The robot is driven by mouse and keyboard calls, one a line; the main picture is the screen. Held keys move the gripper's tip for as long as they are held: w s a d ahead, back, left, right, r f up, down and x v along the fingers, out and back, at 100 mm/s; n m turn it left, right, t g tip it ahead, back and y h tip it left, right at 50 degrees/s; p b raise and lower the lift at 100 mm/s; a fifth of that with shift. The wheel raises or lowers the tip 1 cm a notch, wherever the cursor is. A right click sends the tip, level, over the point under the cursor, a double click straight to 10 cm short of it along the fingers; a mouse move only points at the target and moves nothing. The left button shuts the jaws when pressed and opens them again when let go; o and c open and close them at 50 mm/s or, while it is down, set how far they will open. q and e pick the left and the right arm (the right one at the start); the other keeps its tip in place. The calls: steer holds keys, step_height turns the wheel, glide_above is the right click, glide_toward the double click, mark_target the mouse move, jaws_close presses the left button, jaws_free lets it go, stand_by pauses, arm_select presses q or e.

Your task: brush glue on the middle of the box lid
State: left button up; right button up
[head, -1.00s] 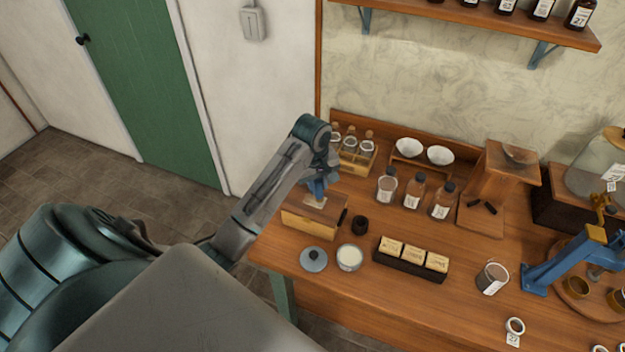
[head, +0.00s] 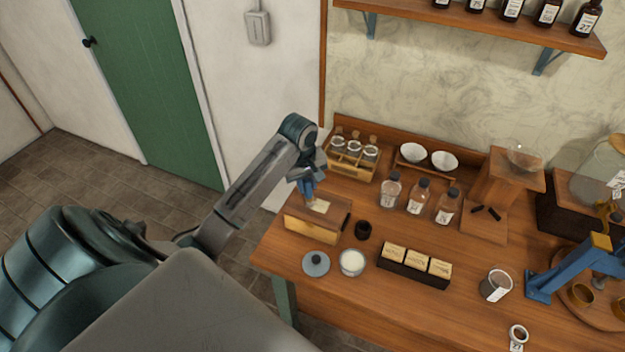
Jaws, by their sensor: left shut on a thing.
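A wooden box (head: 312,228) with a brown lid stands near the left end of the workbench. A pale patch (head: 320,206) shows on the lid. My left gripper (head: 306,190) is over the back left part of the lid, pointing down. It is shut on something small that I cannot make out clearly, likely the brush. An open jar of white stuff (head: 352,262) stands in front of the box, with a grey knobbed lid (head: 316,264) beside it. My right gripper is not in view.
A small black pot (head: 362,230) stands right of the box. Behind are a rack of corked jars (head: 352,158) and several labelled bottles (head: 418,197). A black tray of labelled blocks (head: 413,266) lies to the right.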

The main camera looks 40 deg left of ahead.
arm_select(q)
steer(key=shift+w+a, duration=0.25)
steer(key=shift+w, duration=0.55)
steer(key=shift+r, duration=3)
steer(key=w+d+f, duration=0.1)
steer(key=d+f, duration=0.3)
steer(key=f, duration=0.1)
steer(key=shift+d, duration=0.35)
steer(key=shift+f, duration=0.5)
